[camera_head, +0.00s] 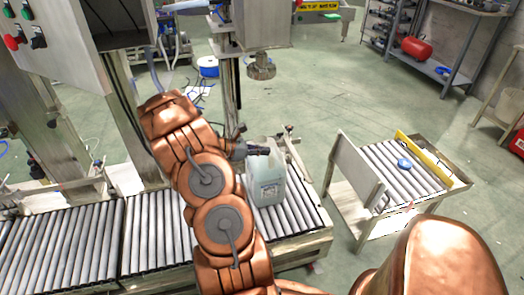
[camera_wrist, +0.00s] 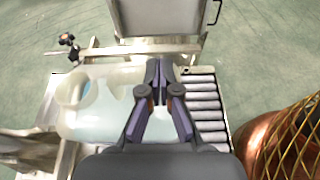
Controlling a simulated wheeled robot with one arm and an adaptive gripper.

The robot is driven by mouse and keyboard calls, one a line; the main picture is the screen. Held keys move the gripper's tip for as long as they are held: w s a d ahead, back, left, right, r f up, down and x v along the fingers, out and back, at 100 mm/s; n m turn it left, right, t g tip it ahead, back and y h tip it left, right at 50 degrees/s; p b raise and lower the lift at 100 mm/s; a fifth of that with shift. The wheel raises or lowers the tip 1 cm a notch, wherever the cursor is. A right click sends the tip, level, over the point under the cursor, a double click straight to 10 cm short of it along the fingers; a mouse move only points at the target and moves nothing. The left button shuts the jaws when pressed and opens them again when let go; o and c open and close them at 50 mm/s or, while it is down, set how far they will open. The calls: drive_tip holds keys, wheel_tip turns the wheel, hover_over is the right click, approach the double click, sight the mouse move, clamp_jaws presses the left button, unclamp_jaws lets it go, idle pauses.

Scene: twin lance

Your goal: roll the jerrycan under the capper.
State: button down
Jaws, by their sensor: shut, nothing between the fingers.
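The jerrycan (camera_head: 268,183), pale translucent with a label, stands upright on the roller conveyor near its right end. It also shows in the wrist view (camera_wrist: 100,122), to the left of the fingers. The capper's round head (camera_head: 262,69) hangs higher and farther back in the head view, apart from the jerrycan. My gripper (camera_head: 266,151) is at the jerrycan's upper part in the head view. In the wrist view its fingers (camera_wrist: 159,66) are shut and empty, close beside the jerrycan's right side. I cannot tell whether they touch it.
The roller conveyor (camera_head: 62,245) runs left of my arm, with a rail behind it. A separate roller cart (camera_head: 379,180) stands right, holding a blue cap (camera_head: 404,164). A control cabinet (camera_head: 60,45) is at upper left. Open green floor lies between conveyor and shelves.

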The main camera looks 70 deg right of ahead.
drive_tip(key=shift+r+p, duration=0.4)
drive_tip(key=shift+p, duration=0.2)
drive_tip(key=w+a, duration=0.7)
drive_tip(key=w, duration=0.2)
drive_tip(key=shift+w+a, duration=0.2)
drive_tip(key=shift+w, duration=0.05)
